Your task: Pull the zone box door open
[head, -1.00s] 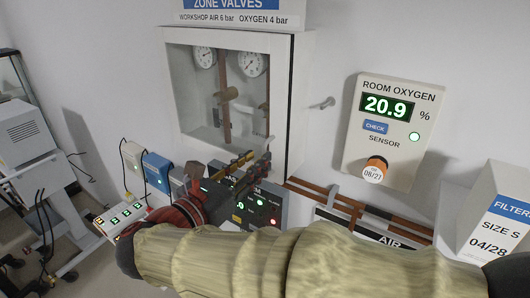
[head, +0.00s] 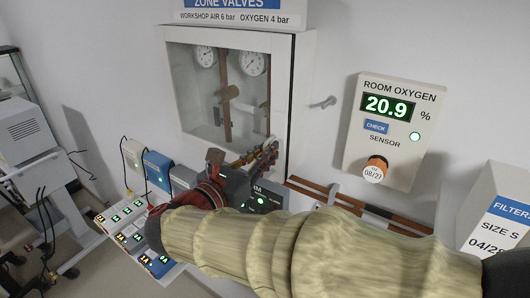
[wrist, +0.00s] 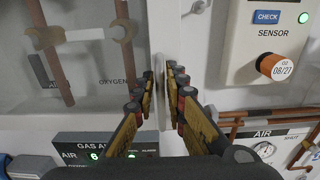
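The zone box (head: 302,75) is a white wall cabinet with a clear-paned door (head: 222,135). The door is closed, with gauges and brown pipes behind it. My gripper (head: 263,155) is at the door's lower right corner in the head view. In the wrist view my gripper (wrist: 160,72) is open, its two padded fingers on either side of a pale upright strip (wrist: 160,105) at the door's right edge. I cannot tell whether the fingers touch it, or whether the strip is a handle or the door edge.
A room oxygen sensor (head: 388,130) is on the wall to the right, with a hook (head: 323,102) between it and the box. A gas alarm panel (wrist: 105,145) and brown pipes (head: 350,205) are below. A filter box (head: 500,215) stands far right.

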